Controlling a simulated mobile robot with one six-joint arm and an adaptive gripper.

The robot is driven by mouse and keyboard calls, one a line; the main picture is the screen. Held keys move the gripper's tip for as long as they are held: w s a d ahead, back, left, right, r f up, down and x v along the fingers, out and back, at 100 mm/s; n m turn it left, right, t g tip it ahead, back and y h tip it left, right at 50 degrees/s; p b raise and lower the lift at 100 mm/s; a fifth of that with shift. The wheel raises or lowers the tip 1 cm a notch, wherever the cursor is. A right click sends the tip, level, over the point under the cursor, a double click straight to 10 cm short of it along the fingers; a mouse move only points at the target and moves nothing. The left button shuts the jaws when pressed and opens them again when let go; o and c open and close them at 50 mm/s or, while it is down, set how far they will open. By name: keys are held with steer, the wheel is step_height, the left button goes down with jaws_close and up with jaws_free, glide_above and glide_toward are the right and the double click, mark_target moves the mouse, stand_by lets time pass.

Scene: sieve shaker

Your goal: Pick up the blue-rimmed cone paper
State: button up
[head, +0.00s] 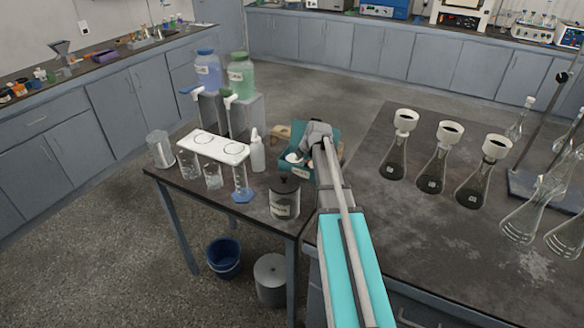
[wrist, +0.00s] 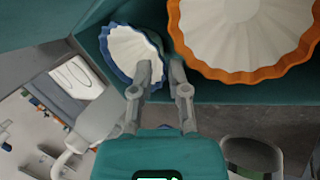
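The blue-rimmed cone paper (wrist: 128,45) is white, fluted and smaller than the orange-rimmed one. It lies in a teal bin (wrist: 85,38), at the upper left of the wrist view. My gripper (wrist: 160,66) is open, with a gap between its fingertips. The left fingertip overlaps the paper's lower right part, and the right fingertip is just right of its rim. I cannot tell if either touches it. In the head view, my gripper (head: 306,152) is over the teal bin (head: 327,130) and hides much of its inside.
An orange-rimmed cone paper (wrist: 240,30) lies right beside the blue-rimmed one. Several flasks with funnels, one flask (head: 393,160) nearest, stand to the right.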

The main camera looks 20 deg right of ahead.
mark_target(298, 163)
steer(key=shift+b+x, duration=1.05)
steer(key=shift+x, duration=0.5)
steer(key=shift+r, duration=0.1)
jaws_close()
